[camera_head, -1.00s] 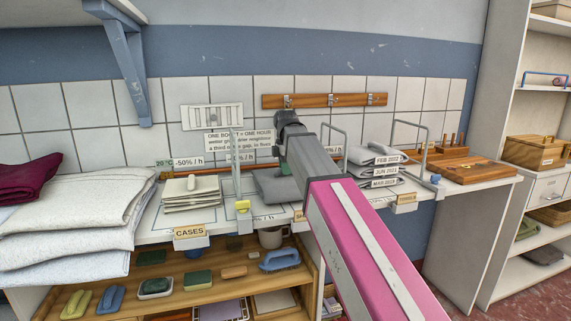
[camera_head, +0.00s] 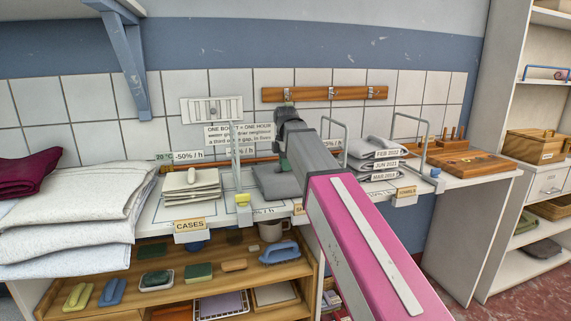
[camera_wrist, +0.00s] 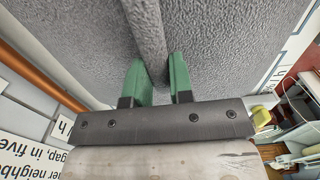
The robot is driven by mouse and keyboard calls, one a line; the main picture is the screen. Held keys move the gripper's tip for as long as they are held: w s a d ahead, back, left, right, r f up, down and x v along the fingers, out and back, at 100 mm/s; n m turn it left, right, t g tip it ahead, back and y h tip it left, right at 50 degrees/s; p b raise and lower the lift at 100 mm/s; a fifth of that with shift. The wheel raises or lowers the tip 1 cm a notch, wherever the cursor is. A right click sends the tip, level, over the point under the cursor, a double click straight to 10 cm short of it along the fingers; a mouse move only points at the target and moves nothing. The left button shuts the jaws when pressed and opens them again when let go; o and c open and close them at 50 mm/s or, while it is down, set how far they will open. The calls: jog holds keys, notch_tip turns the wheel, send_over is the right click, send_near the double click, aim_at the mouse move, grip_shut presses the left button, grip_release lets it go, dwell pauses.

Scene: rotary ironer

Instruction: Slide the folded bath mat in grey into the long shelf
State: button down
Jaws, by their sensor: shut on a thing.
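The folded grey bath mat (camera_head: 272,184) lies on the white shelf (camera_head: 225,214), between two upright wire dividers. In the wrist view the mat (camera_wrist: 75,45) fills the upper part, with a rounded raised ridge running down its middle. My gripper (camera_head: 283,163) comes down on the mat from above. Its green fingers (camera_wrist: 158,82) are shut on the ridge, one on each side. The mat's right part is hidden behind my pink and grey arm in the head view.
A stack of pale cloths (camera_head: 191,188) sits left of the mat, above the CASES label. A labelled grey stack (camera_head: 376,160) stands to the right, between dividers. Wire dividers (camera_head: 236,165) rise from the shelf. Large folded linens (camera_head: 75,225) fill the left. A wooden cubby lies below.

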jog(key=shift+f, duration=0.1)
jog(key=c, duration=0.9)
grip_release()
